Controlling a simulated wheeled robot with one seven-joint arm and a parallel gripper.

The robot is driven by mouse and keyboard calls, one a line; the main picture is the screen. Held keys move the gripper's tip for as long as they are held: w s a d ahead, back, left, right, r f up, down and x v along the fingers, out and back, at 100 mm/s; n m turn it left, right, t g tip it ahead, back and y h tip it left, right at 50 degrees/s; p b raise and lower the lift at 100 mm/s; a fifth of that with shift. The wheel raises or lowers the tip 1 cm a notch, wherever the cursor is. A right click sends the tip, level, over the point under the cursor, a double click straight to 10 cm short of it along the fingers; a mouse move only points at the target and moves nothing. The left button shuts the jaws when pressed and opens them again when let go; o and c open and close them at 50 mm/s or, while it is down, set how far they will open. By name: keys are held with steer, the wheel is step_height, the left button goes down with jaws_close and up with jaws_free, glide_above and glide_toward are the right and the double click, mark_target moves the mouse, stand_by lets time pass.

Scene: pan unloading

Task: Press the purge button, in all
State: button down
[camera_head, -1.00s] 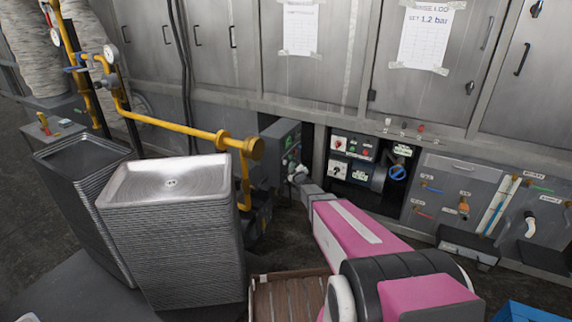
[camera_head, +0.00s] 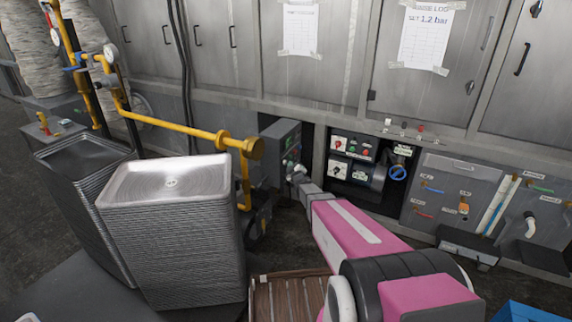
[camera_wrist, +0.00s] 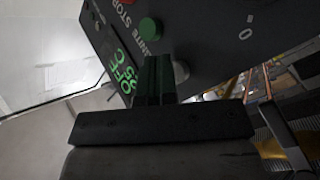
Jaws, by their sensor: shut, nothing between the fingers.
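My gripper (camera_wrist: 157,78) is shut and empty, with its fingertips close to a dark control panel (camera_wrist: 210,25) in the wrist view. Whether they touch it cannot be told. No readable label says purge. In the head view, my gripper (camera_head: 298,174) is at the lower right of the grey box (camera_head: 282,147) with green lights.
A yellow pipe (camera_head: 180,129) ends left of the box. Stacks of metal pans (camera_head: 170,182) stand at left. An open bay with switches (camera_head: 352,148) and a blue round valve handle (camera_head: 398,173) lies to the right. A wooden slatted crate (camera_head: 288,298) is below my arm.

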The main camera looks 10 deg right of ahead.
steer(key=shift+w+a, duration=0.3)
steer(key=shift+a, duration=0.1)
stand_by(0.6)
steer(key=shift+s+d, duration=0.1)
stand_by(0.3)
steer(key=shift+s+d, duration=0.45)
steer(key=shift+d, duration=0.25)
steer(key=shift+s+d, duration=0.7)
steer(key=shift+d, duration=0.35)
steer(key=shift+s+d, duration=0.7)
steer(key=shift+d, duration=0.3)
steer(key=s+a+r+m+g+h, duration=0.1)
steer(key=s+m+g, duration=0.5)
steer(key=s, duration=1.2)
steer(key=s+r+m+g+h, duration=0.1)
steer(key=s+m+g, duration=0.5)
steer(key=s+g, duration=0.6)
steer(key=s+h, duration=0.1)
steer(key=s, duration=0.5)
steer(key=shift+a+r+h, duration=0.2)
steer(key=shift+a+h, duration=0.1)
steer(key=shift+a, duration=0.05)
